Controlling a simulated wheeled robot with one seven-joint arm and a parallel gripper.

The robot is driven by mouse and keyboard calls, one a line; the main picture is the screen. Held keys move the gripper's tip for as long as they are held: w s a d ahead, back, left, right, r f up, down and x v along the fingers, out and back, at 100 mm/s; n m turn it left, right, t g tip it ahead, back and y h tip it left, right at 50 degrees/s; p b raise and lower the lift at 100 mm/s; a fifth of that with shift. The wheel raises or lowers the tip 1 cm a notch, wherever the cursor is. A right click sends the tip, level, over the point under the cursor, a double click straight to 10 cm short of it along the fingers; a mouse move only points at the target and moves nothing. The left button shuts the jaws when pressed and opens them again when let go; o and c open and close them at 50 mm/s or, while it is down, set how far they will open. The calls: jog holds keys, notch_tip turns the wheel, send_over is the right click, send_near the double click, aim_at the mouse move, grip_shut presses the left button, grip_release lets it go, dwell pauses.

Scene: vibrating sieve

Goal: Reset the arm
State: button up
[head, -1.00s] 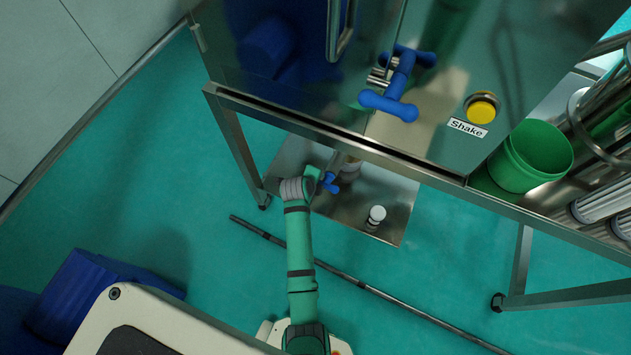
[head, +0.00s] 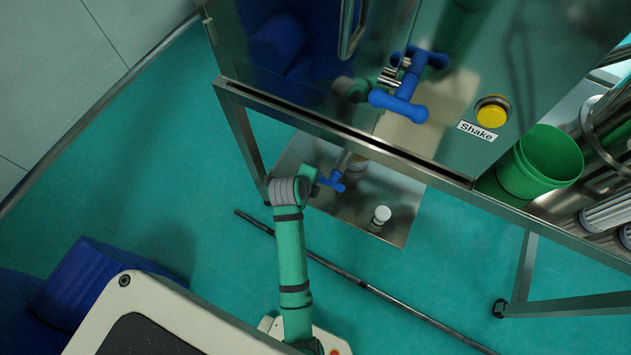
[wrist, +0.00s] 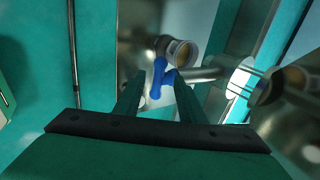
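My arm comes up from the bottom of the head view, and its wrist end is under the steel cabinet, left of a blue valve handle (head: 331,182) on a grey pipe. The fingertips are too small and hidden to make out there. In the wrist view my gripper (wrist: 157,92) shows two green fingers standing apart. The blue handle (wrist: 158,75) shows beyond and between the fingertips. No grip on it is visible, though I cannot tell the exact gap.
A steel tray (head: 395,228) on the floor carries a white-capped jar (head: 381,214). An open container (wrist: 181,52) shows near the handle. The cabinet frame (head: 340,135) is close above the arm. A yellow Shake button (head: 492,111) and green bucket (head: 540,165) are right. A rod (head: 350,278) lies on the floor.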

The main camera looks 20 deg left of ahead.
dwell(0.3)
jog(key=s+d+n+t+y, duration=0.1)
jog(key=s+d+n+t, duration=0.1)
jog(key=s+d+n, duration=0.35)
jog(key=s+d+n+t+y, duration=0.1)
jog(key=s+d+n, duration=0.2)
jog(key=s, duration=0.6)
jog(key=s+d+r+n+t, duration=0.2)
jog(key=s+d+r+n, duration=0.3)
jog(key=s+r, duration=0.2)
jog(key=s+d+r+n+t+h, duration=0.1)
jog(key=s+d+r+n+t, duration=0.2)
jog(key=s+d+r, duration=0.3)
notch_tip(320, 180, up, 5)
jog(key=shift+s+n+t+h, duration=0.3)
jog(key=shift+s+n, duration=0.4)
jog(key=shift+n, duration=0.15)
jog(key=shift+d, duration=0.1)
